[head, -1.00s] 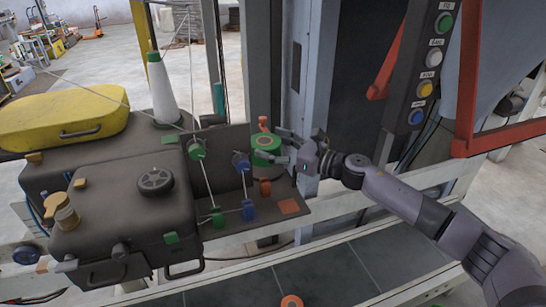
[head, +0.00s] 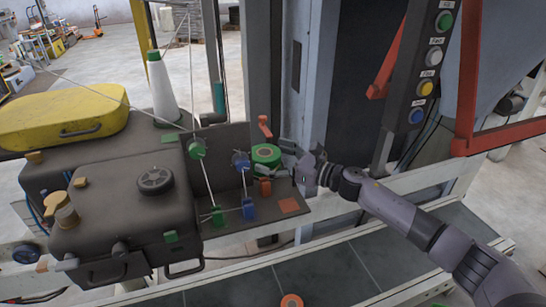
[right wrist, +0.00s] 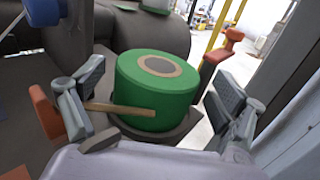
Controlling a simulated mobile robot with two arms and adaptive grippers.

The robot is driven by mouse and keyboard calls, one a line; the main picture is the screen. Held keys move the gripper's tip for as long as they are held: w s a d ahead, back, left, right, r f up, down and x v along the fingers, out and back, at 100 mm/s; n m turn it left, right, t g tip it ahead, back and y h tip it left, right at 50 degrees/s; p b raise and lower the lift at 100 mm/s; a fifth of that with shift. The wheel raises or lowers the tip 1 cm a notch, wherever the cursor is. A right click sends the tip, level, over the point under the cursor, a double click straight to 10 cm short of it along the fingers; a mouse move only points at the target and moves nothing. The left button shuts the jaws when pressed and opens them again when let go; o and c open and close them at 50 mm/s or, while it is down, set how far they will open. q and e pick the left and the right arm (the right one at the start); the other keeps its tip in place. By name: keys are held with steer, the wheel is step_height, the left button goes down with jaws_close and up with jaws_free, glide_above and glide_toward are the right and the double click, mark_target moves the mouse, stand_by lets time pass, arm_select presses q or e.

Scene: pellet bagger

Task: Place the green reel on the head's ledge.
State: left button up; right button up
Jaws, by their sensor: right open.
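The green reel (head: 266,154) has a tan ring around the hole in its top and sits upright at the right end of the dark head. In the right wrist view the reel (right wrist: 150,95) stands over a dark round support (right wrist: 175,137), with a loose tan tail at its side. The head's dark ledge (head: 262,224) runs below it, with an orange square on top. My right gripper (head: 281,158) is open, coming from the right with its fingers on either side of the reel. A gap shows between the reel and the right-hand finger. My left gripper is out of view.
Green and blue thread guides (head: 240,160) stand just left of the reel. An orange lever (head: 264,127) is behind it and an orange block (head: 265,187) in front. A grey column (head: 318,80) rises behind my gripper. A white-and-green cone (head: 163,90) stands farther left.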

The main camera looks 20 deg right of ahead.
stand_by(0.3)
steer(key=shift+r+p, duration=0.25)
steer(key=shift+p, duration=0.05)
steer(key=b+v, duration=0.5)
steer(key=v, duration=0.7)
steer(key=shift+b, duration=0.3)
